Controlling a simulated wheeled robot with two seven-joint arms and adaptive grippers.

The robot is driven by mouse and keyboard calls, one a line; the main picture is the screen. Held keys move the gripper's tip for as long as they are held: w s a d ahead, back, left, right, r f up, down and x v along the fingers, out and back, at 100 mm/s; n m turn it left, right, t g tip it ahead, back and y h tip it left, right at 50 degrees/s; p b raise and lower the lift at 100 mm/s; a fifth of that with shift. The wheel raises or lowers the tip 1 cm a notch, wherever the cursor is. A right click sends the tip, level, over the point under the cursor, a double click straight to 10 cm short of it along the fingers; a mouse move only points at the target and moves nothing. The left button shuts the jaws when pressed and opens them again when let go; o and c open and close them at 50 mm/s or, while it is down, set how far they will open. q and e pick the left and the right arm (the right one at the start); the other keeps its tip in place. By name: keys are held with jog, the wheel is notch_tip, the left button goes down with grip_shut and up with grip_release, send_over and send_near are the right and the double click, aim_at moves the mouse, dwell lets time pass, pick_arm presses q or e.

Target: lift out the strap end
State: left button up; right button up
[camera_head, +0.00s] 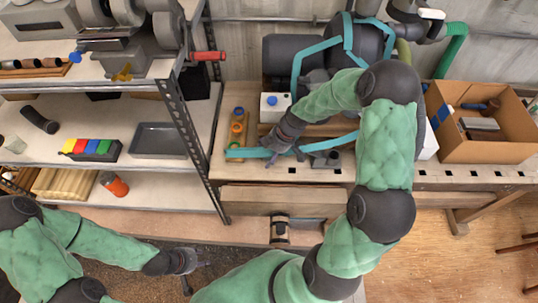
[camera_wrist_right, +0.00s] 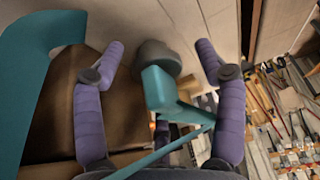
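The teal strap (camera_head: 297,75) runs around the dark motor-like machine (camera_head: 292,50) on the workbench. A flat teal length of it (camera_head: 245,153) reaches left past my right gripper (camera_head: 277,157) near the bench's front edge. In the right wrist view, my right gripper (camera_wrist_right: 160,48) has its two purple fingers spread. A folded teal strap piece (camera_wrist_right: 158,88) lies between them, with gaps visible on both sides. A wider teal band (camera_wrist_right: 25,75) passes outside the left finger. My left gripper (camera_head: 198,264) hangs low at left, far from the strap; its finger opening is too small to judge.
A wooden holder with orange round pieces (camera_head: 237,130) and a white box with a blue cap (camera_head: 275,106) stand beside my right gripper. A cardboard box (camera_head: 485,150) is at the bench's right. A metal shelf upright (camera_head: 183,125) stands left of the bench.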

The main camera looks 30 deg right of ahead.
jog(key=c, duration=1.2)
jog(key=shift+r, duration=0.1)
